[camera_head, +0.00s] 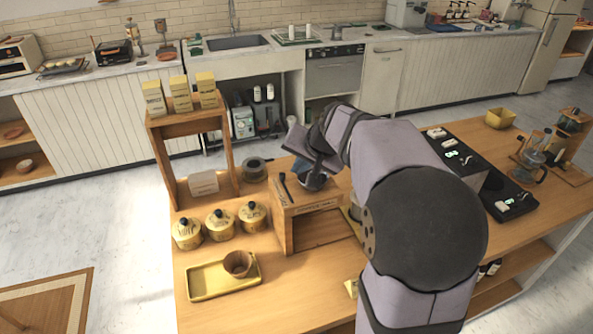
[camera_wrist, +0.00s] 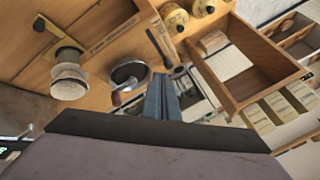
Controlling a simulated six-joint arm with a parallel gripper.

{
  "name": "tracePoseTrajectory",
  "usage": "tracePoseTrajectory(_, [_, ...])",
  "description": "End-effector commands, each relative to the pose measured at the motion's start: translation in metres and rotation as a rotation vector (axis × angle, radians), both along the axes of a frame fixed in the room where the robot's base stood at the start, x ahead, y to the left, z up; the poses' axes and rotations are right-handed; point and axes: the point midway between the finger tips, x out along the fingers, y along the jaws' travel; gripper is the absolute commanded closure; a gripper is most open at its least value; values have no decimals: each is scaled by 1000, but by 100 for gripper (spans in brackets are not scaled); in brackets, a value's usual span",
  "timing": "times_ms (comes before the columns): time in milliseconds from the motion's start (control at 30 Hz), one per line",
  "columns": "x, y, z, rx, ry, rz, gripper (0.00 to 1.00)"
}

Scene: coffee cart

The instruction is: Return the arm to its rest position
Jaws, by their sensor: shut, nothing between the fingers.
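My gripper (camera_wrist: 161,78) is shut and empty in the wrist view, its two fingers together and pointing away from the camera. In the head view my arm reaches over the cart, with its end above the wooden stand (camera_head: 283,228). The fingers are not clear there. On the stand are a round dark metal item (camera_head: 314,182) and a black-handled tool (camera_head: 283,187). In the wrist view the round metal item (camera_wrist: 130,71) lies left of the fingertips and the black tool (camera_wrist: 159,46) just beyond them. I cannot tell the exact gap.
Yellow canisters (camera_head: 220,224), a yellow tray (camera_head: 208,293) with a brown cup (camera_head: 238,264), and a wooden shelf (camera_head: 163,160) with yellow bags (camera_head: 181,93) stand left. A black scale tray (camera_head: 466,160) and glass carafe (camera_head: 533,158) stand right.

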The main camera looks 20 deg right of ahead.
Motion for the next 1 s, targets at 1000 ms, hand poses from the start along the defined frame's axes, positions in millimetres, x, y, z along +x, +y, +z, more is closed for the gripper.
tracePoseTrajectory(1000, [-273, 47, -174, -230, 640, 525, 100])
